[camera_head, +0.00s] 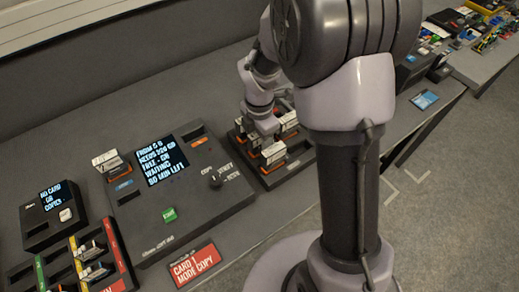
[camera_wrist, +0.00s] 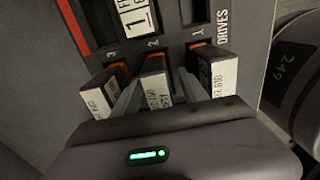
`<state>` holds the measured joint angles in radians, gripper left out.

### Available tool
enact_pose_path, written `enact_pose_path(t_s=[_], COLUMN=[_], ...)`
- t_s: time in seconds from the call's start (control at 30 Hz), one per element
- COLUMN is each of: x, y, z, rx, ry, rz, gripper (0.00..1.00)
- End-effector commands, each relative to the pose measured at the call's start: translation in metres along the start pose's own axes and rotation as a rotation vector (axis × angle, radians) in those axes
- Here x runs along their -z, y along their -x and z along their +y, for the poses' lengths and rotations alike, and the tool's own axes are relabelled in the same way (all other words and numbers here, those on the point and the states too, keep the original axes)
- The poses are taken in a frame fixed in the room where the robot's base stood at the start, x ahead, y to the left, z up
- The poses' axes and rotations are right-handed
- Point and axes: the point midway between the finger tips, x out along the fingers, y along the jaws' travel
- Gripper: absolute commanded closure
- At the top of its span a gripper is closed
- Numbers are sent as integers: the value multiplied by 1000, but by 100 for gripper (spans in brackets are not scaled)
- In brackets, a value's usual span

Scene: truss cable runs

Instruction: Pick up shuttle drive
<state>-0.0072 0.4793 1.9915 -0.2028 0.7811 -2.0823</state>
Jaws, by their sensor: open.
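In the wrist view, a dark rack (camera_wrist: 236,12) marked "DRIVES" has slots numbered 1, 2 and 3. Three dark drives with white labels stand in a row: the left drive (camera_wrist: 104,95), the middle drive (camera_wrist: 155,82) by number 2 and the right drive (camera_wrist: 215,75) by number 1. Which one is the shuttle drive I cannot tell; the labels are hard to read. My gripper (camera_wrist: 157,92) is open, with one finger on each side of the middle drive. Whether the fingers touch it is unclear. In the head view, my arm partly hides the rack (camera_head: 287,172).
In the head view, a console (camera_head: 190,215) with a lit screen and green button stands left of the rack. One white-labelled drive (camera_head: 108,160) stands at its upper left corner. A red "CARD 1 MODE COPY" sign (camera_head: 194,266) lies in front. A smaller screen box (camera_head: 53,213) is far left.

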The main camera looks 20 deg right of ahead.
Motion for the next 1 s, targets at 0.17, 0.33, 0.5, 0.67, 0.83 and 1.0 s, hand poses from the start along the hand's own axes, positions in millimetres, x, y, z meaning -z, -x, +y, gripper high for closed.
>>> enact_pose_path(t_s=[0.17,0.33,0.5,0.67,0.83,1.0], x=[0,0,0,0,0,-1], y=[-4,-4,-4,-3,-2,37], z=[0,0,0,0,0,1], rx=[-1,-1,-1,-2,-2,-5], ry=[-1,-1,-1,-1,-1,-1], rz=[-1,-1,-1,-1,-1,-2], gripper=[49,75,100,100,100,100])
